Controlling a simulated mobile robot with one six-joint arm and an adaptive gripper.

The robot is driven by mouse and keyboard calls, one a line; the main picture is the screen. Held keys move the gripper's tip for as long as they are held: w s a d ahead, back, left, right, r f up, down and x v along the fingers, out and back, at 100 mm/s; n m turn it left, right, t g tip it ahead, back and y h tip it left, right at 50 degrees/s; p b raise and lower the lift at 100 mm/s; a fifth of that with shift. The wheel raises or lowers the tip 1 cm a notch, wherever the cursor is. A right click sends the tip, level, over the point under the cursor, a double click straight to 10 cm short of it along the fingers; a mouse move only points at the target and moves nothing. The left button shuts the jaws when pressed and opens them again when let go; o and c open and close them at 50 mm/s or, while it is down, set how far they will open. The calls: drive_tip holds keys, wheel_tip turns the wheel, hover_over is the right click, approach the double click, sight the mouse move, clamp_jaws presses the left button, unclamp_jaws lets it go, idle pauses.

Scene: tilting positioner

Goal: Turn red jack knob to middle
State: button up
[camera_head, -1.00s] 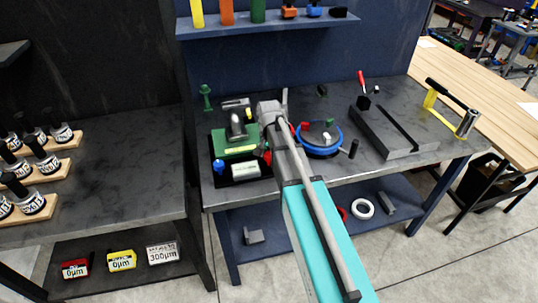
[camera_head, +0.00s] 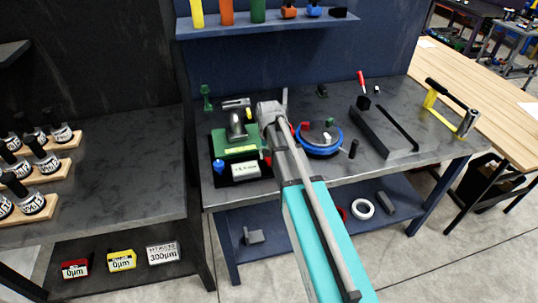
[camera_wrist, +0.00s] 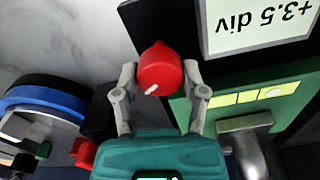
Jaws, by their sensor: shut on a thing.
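The red jack knob (camera_wrist: 160,68) shows in the wrist view, with a white pointer mark on it slanting toward the lower left. My gripper (camera_wrist: 160,85) is shut on the knob, one finger on each side. The knob belongs to the green tilting positioner (camera_wrist: 285,100) on its black base. A display on it reads "+3.5 div" (camera_wrist: 262,25), upside down in the wrist view. In the head view the positioner (camera_head: 236,152) stands on the bench left of my arm. There my arm hides most of the knob and the fingertips.
A blue-rimmed round fixture (camera_head: 318,152) stands right of my arm; its rim also shows at the wrist view's left (camera_wrist: 45,90). A blue knob (camera_head: 218,166) is at the positioner's left. A dark rail block (camera_head: 385,132) lies further right.

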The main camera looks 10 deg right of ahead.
drive_tip(key=n, duration=0.5)
drive_tip(key=shift+n, duration=0.3)
drive_tip(key=n, duration=0.5)
drive_tip(key=shift+n, duration=0.4)
drive_tip(key=o, duration=1.1)
drive_tip(key=shift+o, duration=0.2)
